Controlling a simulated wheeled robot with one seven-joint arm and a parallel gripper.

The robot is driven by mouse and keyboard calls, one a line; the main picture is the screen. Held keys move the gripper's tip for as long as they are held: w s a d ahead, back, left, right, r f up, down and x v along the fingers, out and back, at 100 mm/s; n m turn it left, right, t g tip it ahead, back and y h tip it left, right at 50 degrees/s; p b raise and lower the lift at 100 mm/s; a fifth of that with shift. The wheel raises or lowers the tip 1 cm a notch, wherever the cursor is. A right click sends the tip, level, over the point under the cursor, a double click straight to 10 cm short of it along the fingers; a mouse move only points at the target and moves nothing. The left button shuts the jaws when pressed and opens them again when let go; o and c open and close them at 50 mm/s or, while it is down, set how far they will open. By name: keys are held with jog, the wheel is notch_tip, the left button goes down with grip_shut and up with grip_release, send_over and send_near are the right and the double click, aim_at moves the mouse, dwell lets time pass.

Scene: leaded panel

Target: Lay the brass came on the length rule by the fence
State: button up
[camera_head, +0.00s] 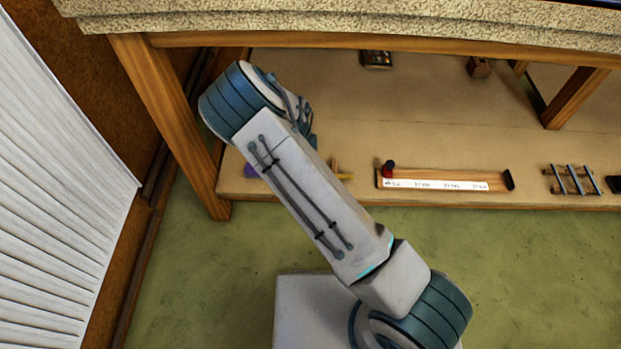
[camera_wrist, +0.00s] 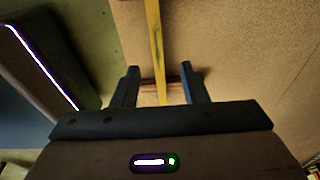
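The brass came is a thin yellow bar (camera_wrist: 155,40) in the wrist view, running up the picture between the fingertips. A short yellow piece (camera_head: 338,173), apparently its end, shows beside my arm in the head view. My gripper (camera_wrist: 160,72) is open, one finger on each side of the bar, with gaps visible. My arm hides the gripper in the head view. The length rule (camera_head: 440,185) has a white marked scale, a wooden strip along its back that looks like the fence, a dark red and black knob at left and a black end block at right. The rule is empty.
A low wooden shelf (camera_head: 430,120) holds these things, under a stone-coloured top (camera_head: 350,22). A small rack with metal bars (camera_head: 573,180) stands right of the rule. A wooden leg (camera_head: 165,120) rises at left. A short brown bar (camera_wrist: 178,82) crosses beneath the came.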

jog(key=f+b, duration=0.1)
jog(key=f, duration=0.1)
jog(key=f+b, duration=0.1)
jog(key=f, duration=0.1)
jog(key=d+f+b, duration=0.1)
jog(key=shift+s+f, duration=0.2)
jog(key=shift+f, duration=0.2)
jog(key=shift+r, duration=0.1)
grip_shut()
